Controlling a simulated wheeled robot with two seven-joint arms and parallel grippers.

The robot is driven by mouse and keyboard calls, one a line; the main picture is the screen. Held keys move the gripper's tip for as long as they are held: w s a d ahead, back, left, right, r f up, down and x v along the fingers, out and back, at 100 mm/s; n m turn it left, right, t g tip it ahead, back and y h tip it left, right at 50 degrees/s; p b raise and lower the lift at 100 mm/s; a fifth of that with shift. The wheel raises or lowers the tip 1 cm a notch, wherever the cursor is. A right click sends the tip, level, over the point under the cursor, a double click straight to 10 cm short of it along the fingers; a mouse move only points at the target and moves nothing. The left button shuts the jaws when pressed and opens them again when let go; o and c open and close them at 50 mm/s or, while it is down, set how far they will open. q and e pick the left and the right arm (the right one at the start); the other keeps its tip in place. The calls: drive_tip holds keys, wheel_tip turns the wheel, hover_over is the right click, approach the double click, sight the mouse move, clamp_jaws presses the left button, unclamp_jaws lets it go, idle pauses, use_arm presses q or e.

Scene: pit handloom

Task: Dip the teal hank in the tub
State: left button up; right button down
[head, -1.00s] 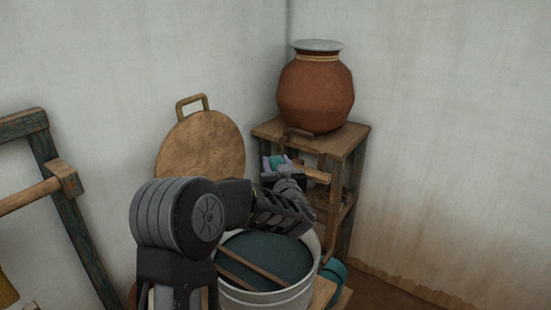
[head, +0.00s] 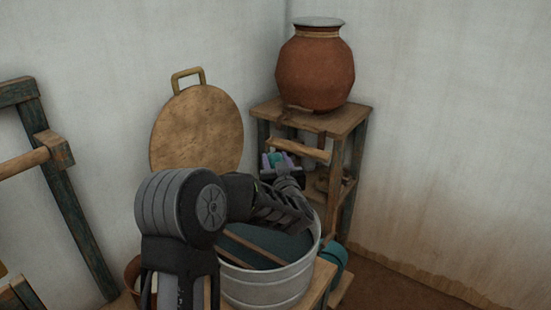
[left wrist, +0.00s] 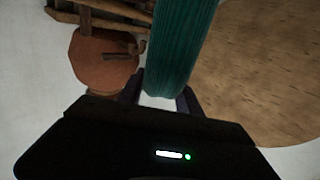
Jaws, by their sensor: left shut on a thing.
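My left gripper (head: 273,160) is shut on the teal hank (head: 276,159), just beyond the tub's back rim in the head view. Only a small bit of teal shows between its purple fingertips there; my arm hides the rest. In the left wrist view the hank (left wrist: 180,45) is a long ribbed teal bundle running from between the fingers (left wrist: 160,95) to the top edge. The pale metal tub (head: 268,288) holds dark teal liquid (head: 235,252), with wooden sticks lying across it. I cannot see the hank touching the liquid. My right gripper is out of view.
A wooden stand (head: 345,122) with a lidded clay pot (head: 315,72) is behind the tub. A round wooden board (head: 197,130) leans on the wall. Another teal object (head: 335,258) sits right of the tub. A wooden frame (head: 70,215) stands at left.

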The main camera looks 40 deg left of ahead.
use_arm(q)
wheel_tip(320, 180, down, 20)
drive_tip(key=s+b, duration=0.1)
drive_tip(key=b, duration=1.4)
drive_tip(key=shift+s, duration=0.15)
drive_tip(key=r+p, duration=0.6)
drive_tip(key=r, duration=0.2)
drive_tip(key=w+r+p, duration=0.1)
drive_tip(key=r+p, duration=0.5)
drive_tip(key=r, duration=0.2)
drive_tip(key=r+p, duration=0.6)
drive_tip(key=r, duration=0.2)
drive_tip(key=shift+w, duration=0.15)
drive_tip(key=shift+f, duration=0.2)
idle(1.3)
